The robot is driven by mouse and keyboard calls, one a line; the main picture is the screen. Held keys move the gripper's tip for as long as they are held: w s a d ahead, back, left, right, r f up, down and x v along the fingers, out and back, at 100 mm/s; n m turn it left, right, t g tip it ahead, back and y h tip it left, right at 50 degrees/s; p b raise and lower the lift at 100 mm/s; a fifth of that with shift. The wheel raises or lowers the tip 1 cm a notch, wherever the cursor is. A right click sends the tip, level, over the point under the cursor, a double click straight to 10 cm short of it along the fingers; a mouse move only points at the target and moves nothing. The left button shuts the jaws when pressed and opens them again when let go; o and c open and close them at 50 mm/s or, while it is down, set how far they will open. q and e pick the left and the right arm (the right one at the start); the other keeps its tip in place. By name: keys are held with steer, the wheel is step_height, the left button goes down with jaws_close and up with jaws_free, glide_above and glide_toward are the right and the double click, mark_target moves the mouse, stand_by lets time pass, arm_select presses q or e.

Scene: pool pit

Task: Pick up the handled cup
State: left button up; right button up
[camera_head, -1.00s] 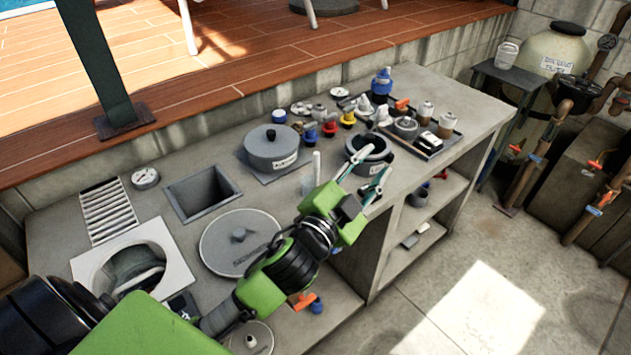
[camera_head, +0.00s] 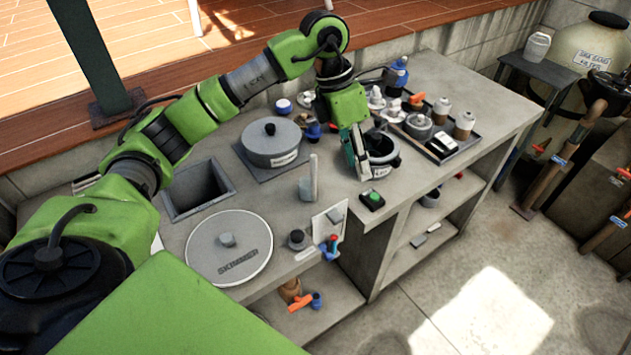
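My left gripper (camera_head: 359,170) points down at the left side of a dark grey, open-topped pot (camera_head: 384,158) with a pale label. Its fingers with teal pads overlap the pot's rim in the picture. I cannot tell whether they touch it or how far apart they are. A small clear cup with a tall upright handle (camera_head: 314,178) stands on the counter, left of the gripper and apart from it. It looks like the handled cup. My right gripper is not in view.
A lidded grey pot (camera_head: 271,141) stands behind the cup. A round skimmer lid (camera_head: 229,248) and a square opening (camera_head: 197,190) lie to the left. A small black box with a green button (camera_head: 372,200) sits near the front edge. A tray of bottles (camera_head: 456,146) is at right.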

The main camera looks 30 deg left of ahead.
mark_target(314, 156)
arm_select(q)
steer(key=a+r+y, duration=0.1)
steer(key=a, duration=0.2)
steer(key=a+n+y, duration=0.1)
steer(key=a, duration=0.2)
steer(key=a+r+y, duration=0.1)
steer(key=a, duration=0.2)
steer(key=shift+a+r+g, duration=0.3)
steer(key=shift+a, duration=0.1)
steer(key=shift+a+f+y, duration=0.25)
steer(key=shift+y, duration=0.05)
step_height(314, 156, down, 8)
steer(key=shift+r+p, duration=0.15)
steer(key=shift+p, duration=0.2)
steer(key=shift+s+f, duration=0.15)
steer(key=shift+f, duration=0.1)
step_height(314, 156, down, 4)
steer(key=p, duration=0.2)
steer(key=shift+f+p, duration=0.15)
steer(key=shift+p, duration=0.15)
steer(key=shift+f, duration=0.25)
jaws_close()
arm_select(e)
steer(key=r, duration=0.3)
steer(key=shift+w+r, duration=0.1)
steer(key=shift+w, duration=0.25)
